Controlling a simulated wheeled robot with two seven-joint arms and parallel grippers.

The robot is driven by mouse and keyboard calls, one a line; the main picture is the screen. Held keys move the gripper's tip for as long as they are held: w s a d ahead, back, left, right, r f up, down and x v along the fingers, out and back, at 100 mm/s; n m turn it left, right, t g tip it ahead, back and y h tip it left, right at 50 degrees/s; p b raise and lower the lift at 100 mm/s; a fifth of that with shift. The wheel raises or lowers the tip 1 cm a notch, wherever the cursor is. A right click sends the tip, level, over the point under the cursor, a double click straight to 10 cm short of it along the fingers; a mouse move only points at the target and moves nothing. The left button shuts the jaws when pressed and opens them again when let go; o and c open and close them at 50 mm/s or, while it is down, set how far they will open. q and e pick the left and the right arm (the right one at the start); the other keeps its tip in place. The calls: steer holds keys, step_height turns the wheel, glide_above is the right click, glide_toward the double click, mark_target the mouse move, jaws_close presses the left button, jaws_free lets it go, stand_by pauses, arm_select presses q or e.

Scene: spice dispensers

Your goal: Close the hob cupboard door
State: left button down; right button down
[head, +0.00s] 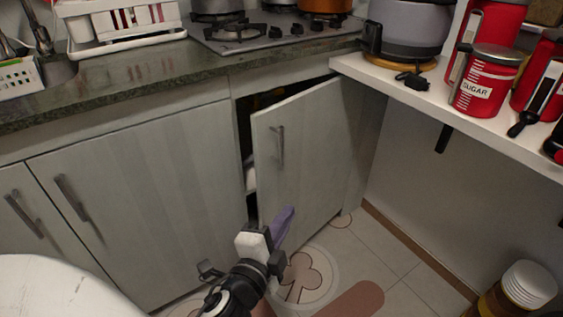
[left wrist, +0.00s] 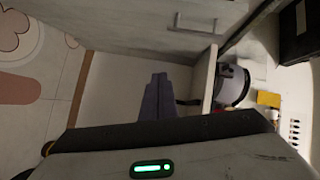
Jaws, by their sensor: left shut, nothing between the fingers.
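The hob cupboard door (head: 305,165) is a pale grey-green panel under the hob, standing ajar. Its handle (head: 279,145) is near its left edge, and a dark gap shows along the left and top. My left gripper (head: 284,222), with purple fingers, is shut and empty in front of the door's lower part. I cannot tell whether it touches the door. The fingers also show in the left wrist view (left wrist: 157,100), below a pale panel with a handle (left wrist: 195,25), which looks like a cupboard door. My right gripper is not in view.
The hob (head: 270,38) sits on the dark counter (head: 130,75). A white shelf (head: 480,125) with red canisters (head: 488,82) juts out at the right. A jar with a white lid (head: 528,283) stands at lower right. Tiled floor (head: 375,250) between is clear.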

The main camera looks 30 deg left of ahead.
arm_select(q)
steer(key=w+a+r+m+t+y+p, duration=0.1)
steer(key=w+a+r, duration=0.3)
steer(key=w+a, duration=0.4)
steer(key=w+m+p, duration=0.1)
steer(key=w, duration=0.2)
steer(key=shift+w+m, duration=0.2)
steer(key=shift+m, duration=0.1)
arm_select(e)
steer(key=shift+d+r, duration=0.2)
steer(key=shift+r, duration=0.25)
